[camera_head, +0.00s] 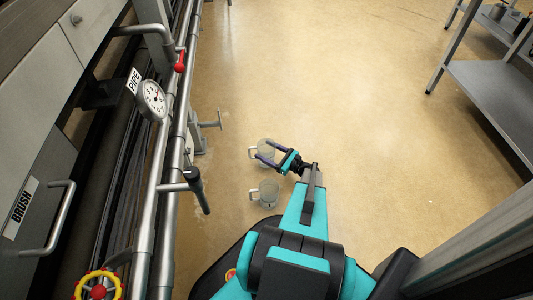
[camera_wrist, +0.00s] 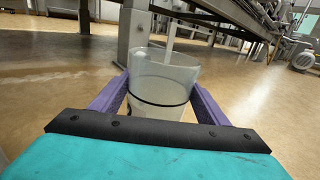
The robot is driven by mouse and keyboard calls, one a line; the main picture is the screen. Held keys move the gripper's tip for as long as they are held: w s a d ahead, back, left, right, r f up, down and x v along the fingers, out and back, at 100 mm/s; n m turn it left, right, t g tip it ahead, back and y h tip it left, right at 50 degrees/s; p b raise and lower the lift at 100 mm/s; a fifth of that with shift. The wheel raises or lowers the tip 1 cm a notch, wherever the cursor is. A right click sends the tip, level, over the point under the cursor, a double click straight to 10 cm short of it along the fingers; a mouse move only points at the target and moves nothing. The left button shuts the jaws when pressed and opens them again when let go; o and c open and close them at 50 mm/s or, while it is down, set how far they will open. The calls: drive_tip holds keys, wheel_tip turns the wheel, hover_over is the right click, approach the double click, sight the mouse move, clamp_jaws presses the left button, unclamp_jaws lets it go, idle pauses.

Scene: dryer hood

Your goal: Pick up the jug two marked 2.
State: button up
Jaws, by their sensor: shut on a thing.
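Two clear jugs with handles stand on the floor in the camera_head view. My gripper (camera_head: 268,155) is shut on the farther jug (camera_head: 266,146), with its purple fingers on either side of it. This held jug fills the middle of the wrist view (camera_wrist: 162,82); it is see-through, upright, with a dark ring around it and pale contents low down. The nearer jug (camera_head: 267,192) stands apart, closer to my base. I can read no number on either jug, so I cannot tell which is marked 2. My fingers partly hide the held jug.
Machine pipes (camera_head: 163,190) run along the left, with a gauge (camera_head: 152,100), a red-handled valve (camera_head: 180,60) and a dark-gripped lever (camera_head: 198,190). A metal foot (camera_head: 210,124) stands near the jugs. A grey shelf (camera_head: 495,95) is at right. The middle floor is clear.

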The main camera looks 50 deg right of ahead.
sight(266, 145)
wheel_tip(266, 145, up, 8)
drive_tip(key=shift+p, duration=1.25)
